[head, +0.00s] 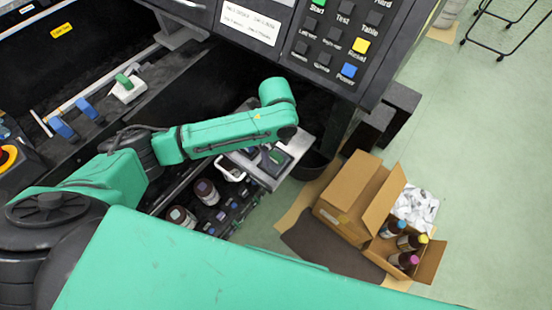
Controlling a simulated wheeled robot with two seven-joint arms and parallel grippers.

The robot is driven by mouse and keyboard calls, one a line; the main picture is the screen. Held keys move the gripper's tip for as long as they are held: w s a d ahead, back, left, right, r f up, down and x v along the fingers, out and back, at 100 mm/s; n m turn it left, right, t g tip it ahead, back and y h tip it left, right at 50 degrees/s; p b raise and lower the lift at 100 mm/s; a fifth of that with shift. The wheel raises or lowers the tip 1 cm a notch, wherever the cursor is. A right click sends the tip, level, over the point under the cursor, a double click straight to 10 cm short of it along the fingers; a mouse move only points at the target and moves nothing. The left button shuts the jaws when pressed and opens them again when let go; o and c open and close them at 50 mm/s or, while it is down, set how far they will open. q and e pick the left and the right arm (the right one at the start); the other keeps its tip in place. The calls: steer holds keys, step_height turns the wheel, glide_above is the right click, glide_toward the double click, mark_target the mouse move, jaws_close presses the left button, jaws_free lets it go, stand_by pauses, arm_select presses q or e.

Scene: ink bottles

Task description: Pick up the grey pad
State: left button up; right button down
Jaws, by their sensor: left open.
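A flat dark grey-brown sheet (325,250) lies on the floor left of and below the open cardboard box; I cannot tell if it is the grey pad. No other clear grey pad shows. My left arm reaches in from the left, its wrist above the bottle tray and the silver ledge. My left gripper is open, but its fingertips are hard to make out near the wrist and I see nothing held in it. My right gripper is not in view.
More bottles (206,191) stand in the dark tray below my left arm. The silver ledge (296,148) juts out there. A button panel (335,45) rises behind.

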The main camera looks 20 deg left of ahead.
mark_target(275, 155)
arm_select(q)
steer(key=shift+s+f, duration=0.1)
steer(key=shift+f, duration=1.75)
steer(key=shift+a, duration=0.1)
steer(key=c, duration=1)
steer(key=shift+r, duration=0.1)
steer(key=shift+c, duration=0.2)
